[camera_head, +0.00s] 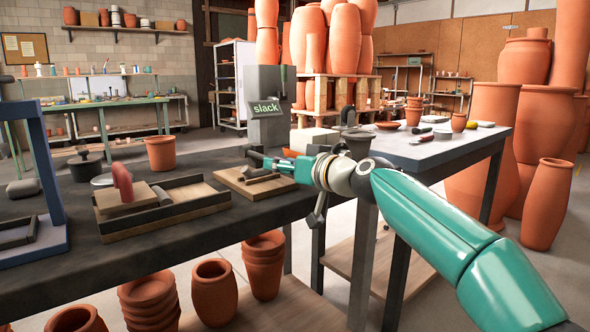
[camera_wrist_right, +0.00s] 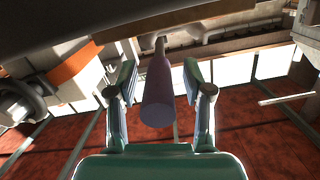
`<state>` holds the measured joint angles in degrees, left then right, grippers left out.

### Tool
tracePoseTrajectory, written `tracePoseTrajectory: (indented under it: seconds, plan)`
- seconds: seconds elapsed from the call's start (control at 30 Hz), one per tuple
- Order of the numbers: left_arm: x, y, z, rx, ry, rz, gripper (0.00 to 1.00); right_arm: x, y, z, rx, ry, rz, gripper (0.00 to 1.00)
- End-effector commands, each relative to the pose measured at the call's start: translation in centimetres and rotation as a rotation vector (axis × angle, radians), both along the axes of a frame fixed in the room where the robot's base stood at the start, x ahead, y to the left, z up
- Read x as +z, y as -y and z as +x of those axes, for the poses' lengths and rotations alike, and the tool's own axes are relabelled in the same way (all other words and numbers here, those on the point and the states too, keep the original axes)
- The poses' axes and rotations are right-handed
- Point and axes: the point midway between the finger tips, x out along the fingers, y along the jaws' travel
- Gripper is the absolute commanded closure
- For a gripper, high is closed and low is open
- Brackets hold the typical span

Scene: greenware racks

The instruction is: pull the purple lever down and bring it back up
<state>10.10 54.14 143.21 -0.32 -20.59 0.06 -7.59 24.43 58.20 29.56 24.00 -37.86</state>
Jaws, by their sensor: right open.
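The purple lever (camera_wrist_right: 157,98) shows in the right wrist view as a thick, rounded handle on a short grey stem. It lies between the two fingers of my right gripper (camera_wrist_right: 158,76), with a gap on each side. The fingers are open and do not grip it. In the head view my right gripper (camera_head: 262,163) is over the dark bench, in front of the grey box with the "slack" sign (camera_head: 268,107). I cannot make out the purple lever in the head view. My left gripper is not in view.
A wooden board (camera_head: 230,178) lies under the right gripper, beside a dark-framed tray (camera_head: 190,208). A terracotta pot (camera_head: 160,153) and a blue frame (camera_head: 52,180) stand to the left. Stacked pots (camera_head: 150,300) sit below the bench.

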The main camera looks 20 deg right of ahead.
Motion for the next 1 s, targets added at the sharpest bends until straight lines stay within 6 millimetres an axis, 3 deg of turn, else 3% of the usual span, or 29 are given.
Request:
tracePoseTrajectory:
  seconds: [0.17,0.6,0.8,1.0]
  plan:
    - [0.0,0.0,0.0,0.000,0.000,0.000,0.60,0.3,0.7,-1.7,-0.001,0.001,0.000,0.49]
    - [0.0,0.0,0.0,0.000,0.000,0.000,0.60,1.0,3.8,-9.2,0.000,0.000,0.000,0.49]
    - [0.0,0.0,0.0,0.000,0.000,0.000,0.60,1.0,4.4,-10.8,0.002,-0.003,-0.001,0.49]
    - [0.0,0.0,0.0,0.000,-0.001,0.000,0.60,1.1,4.4,-11.0,0.002,-0.003,-0.001,0.49]
